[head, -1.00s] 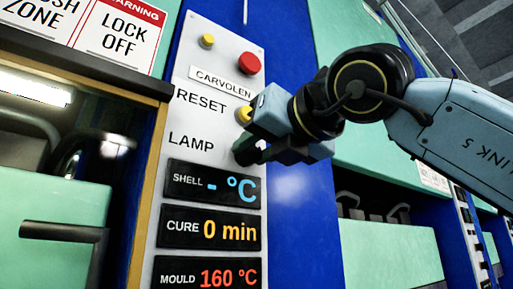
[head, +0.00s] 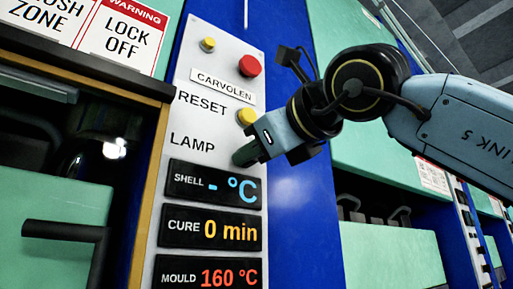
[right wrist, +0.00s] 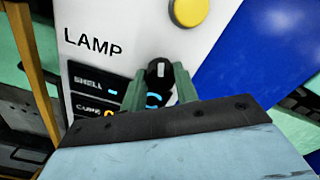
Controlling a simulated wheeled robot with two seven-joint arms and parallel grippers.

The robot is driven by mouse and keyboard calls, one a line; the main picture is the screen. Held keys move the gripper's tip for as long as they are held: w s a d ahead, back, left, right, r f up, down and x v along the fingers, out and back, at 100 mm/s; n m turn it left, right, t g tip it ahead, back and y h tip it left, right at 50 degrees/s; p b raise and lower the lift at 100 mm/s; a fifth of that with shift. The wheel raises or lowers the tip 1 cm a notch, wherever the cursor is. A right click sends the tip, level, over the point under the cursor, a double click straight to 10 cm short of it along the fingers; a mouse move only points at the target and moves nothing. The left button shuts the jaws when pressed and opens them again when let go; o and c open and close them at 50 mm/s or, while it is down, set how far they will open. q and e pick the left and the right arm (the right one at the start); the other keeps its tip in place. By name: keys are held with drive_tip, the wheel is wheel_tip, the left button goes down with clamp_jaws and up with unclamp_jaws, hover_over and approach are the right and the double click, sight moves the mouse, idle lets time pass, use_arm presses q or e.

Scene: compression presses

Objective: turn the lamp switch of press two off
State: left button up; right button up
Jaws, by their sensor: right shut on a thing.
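The lamp switch (right wrist: 158,70) is a black knob with a white mark, beside the word LAMP on the white control panel (head: 222,50). In the right wrist view its mark points nearly straight up. My right gripper (head: 244,156) is at the panel, with its green fingers on either side of the knob, shut on it. The fingers also show in the right wrist view (right wrist: 159,88). In the head view the gripper hides the knob. The lamp tube (head: 38,86) inside the press at left is dark. My left gripper is not in view.
A yellow reset button (head: 246,117) sits just above my gripper, and a red button (head: 249,65) higher up. Displays for shell, cure (head: 212,232) and mould lie below. A dark handle (head: 62,231) sticks out at the lower left.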

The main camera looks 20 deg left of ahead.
drive_tip(key=shift+n, duration=0.9)
